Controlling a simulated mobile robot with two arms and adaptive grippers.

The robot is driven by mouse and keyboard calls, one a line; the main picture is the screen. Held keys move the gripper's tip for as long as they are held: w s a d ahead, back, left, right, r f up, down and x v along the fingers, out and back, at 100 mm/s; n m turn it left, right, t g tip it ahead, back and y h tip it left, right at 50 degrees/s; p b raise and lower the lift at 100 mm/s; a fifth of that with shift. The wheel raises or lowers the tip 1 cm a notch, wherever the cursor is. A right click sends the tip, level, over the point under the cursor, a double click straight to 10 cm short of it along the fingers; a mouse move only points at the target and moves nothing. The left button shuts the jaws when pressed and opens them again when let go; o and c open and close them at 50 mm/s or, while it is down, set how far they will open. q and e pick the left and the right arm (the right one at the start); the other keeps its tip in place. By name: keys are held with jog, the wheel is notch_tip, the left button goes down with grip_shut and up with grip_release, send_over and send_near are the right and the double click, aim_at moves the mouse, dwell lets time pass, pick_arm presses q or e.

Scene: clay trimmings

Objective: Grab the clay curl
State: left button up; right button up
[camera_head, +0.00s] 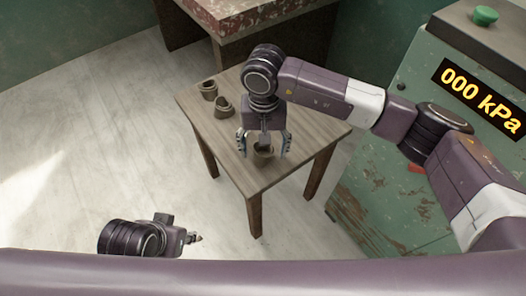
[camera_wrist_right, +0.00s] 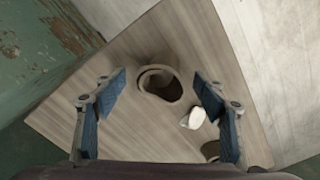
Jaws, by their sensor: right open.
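A brown-grey clay curl (camera_head: 263,158), a hollow ring-like piece, lies on the wooden table near its front corner. My right gripper (camera_head: 264,146) points down over it, with fingers apart on either side. In the right wrist view the curl (camera_wrist_right: 154,73) shows between and ahead of the open blue-padded fingers. Two more clay curls lie toward the table's back left, one farther back (camera_head: 208,91) and one nearer (camera_head: 223,108). My left gripper (camera_head: 197,238) is low at the left, away from the table; its fingers are too small to read.
The wooden table (camera_head: 315,135) has bare room around the curls. A small white piece (camera_wrist_right: 193,118) lies beside the curl in the right wrist view. A green cabinet (camera_head: 385,195) with a kPa display stands to the right. A red-topped bench (camera_head: 270,18) stands behind.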

jog(key=shift+c, duration=0.3)
jog(key=c, duration=1.2)
jog(key=shift+c, duration=0.2)
